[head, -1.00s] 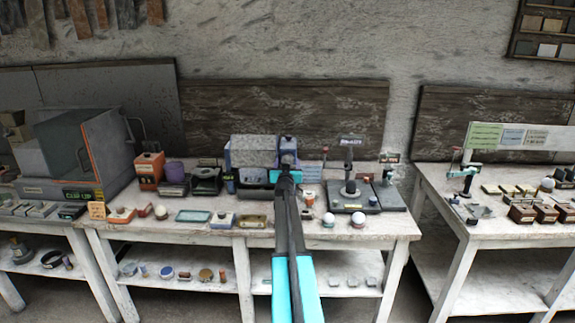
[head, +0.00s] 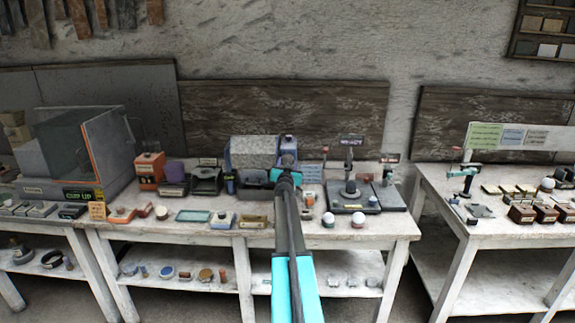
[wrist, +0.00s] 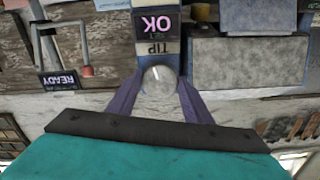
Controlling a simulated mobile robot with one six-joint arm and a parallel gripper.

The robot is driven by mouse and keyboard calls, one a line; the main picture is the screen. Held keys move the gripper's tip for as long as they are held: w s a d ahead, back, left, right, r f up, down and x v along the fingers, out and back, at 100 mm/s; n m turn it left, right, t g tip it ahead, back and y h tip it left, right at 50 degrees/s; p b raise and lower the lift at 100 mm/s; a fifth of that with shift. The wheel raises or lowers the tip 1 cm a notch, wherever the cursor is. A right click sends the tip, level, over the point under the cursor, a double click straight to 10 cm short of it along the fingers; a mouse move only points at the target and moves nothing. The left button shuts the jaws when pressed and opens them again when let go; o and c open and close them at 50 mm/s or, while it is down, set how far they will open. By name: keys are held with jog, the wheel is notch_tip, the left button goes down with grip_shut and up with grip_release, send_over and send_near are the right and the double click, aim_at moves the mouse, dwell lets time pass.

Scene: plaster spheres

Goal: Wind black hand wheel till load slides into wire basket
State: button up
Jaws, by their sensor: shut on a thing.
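My arm hides part of the machine. I cannot make out a black hand wheel or a wire basket for certain.
A dark device with a round knob (head: 351,188) stands to the right, with two white balls (head: 328,219) in front. Several small boxes and trays (head: 193,216) fill the bench front. A second bench (head: 500,240) stands at the right, past a gap.

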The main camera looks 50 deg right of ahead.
jog(key=shift+m, duration=0.9)
jog(key=o, duration=1.1)
jog(key=shift+c, duration=0.2)
jog(key=shift+w+a+n, duration=0.1)
jog(key=shift+n, duration=0.2)
jog(key=shift+f+n, duration=0.1)
jog(key=shift+n, duration=1.7)
jog(key=shift+v, duration=7.05)
jog(key=w+a+f+n+y+b, duration=0.1)
jog(key=w+a+f+y, duration=0.1)
jog(key=a+f, duration=0.3)
jog(key=w+a+f+n+t+y+b, duration=0.1)
jog(key=w+a+f+y, duration=0.1)
jog(key=w+a+f, duration=0.2)
jog(key=w+a+f+n+y+b, duration=0.1)
jog(key=w+a+f+y, duration=0.1)
jog(key=a+f, duration=0.5)
jog(key=shift+w+f+n, duration=0.1)
jog(key=shift+w+n, duration=0.2)
jog(key=shift+w, duration=0.35)
